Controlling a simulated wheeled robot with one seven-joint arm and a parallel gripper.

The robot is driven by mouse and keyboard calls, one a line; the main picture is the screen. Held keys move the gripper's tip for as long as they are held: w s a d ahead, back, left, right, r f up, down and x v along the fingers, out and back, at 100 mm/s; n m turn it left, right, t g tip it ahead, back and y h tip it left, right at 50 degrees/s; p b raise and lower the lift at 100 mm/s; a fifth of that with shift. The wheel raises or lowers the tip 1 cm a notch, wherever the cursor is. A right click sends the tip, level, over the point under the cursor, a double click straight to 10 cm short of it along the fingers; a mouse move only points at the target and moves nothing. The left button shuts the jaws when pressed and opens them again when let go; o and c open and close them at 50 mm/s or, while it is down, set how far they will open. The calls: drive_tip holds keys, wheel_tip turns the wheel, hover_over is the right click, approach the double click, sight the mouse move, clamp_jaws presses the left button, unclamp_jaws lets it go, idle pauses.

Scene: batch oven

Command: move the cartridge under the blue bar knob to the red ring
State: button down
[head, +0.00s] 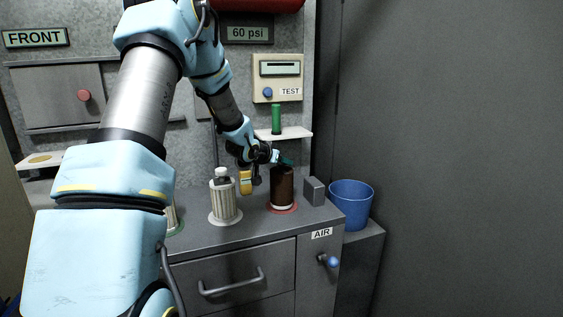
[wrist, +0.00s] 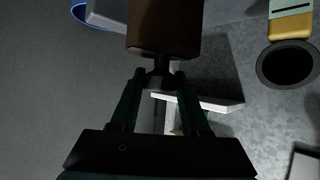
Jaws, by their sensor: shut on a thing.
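A dark brown cartridge (head: 282,185) with a pale base stands upright over the red ring (head: 294,209) on the grey bench top. Its base lies within the ring's outline; I cannot tell whether it rests on the bench or hangs just above. My gripper (head: 285,162) is at the cartridge's top, its dark green fingers shut on the narrow stem. In the wrist view the fingers (wrist: 160,76) close on that stem below the brown body (wrist: 163,28). A blue knob (head: 332,262) is on the cabinet front under the AIR label. Another blue knob (head: 267,92) is on the TEST panel.
A pale pleated cartridge (head: 223,202) stands left of the brown one, with another partly hidden behind my arm. A grey block (head: 314,191) and a blue bin (head: 350,203) are to the right. A white shelf (head: 292,133) with a green cylinder (head: 276,119) is behind.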

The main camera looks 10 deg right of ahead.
drive_tip(key=shift+f, duration=0.25)
drive_tip(key=shift+c, duration=1.5)
unclamp_jaws()
drive_tip(key=shift+f, duration=0.1)
drive_tip(key=shift+a, duration=0.1)
drive_tip(key=b+v, duration=0.2)
drive_tip(key=v, duration=0.8)
drive_tip(key=shift+s+a+r, duration=0.15)
drive_tip(key=shift+s+r, duration=0.1)
drive_tip(key=shift+s, duration=0.05)
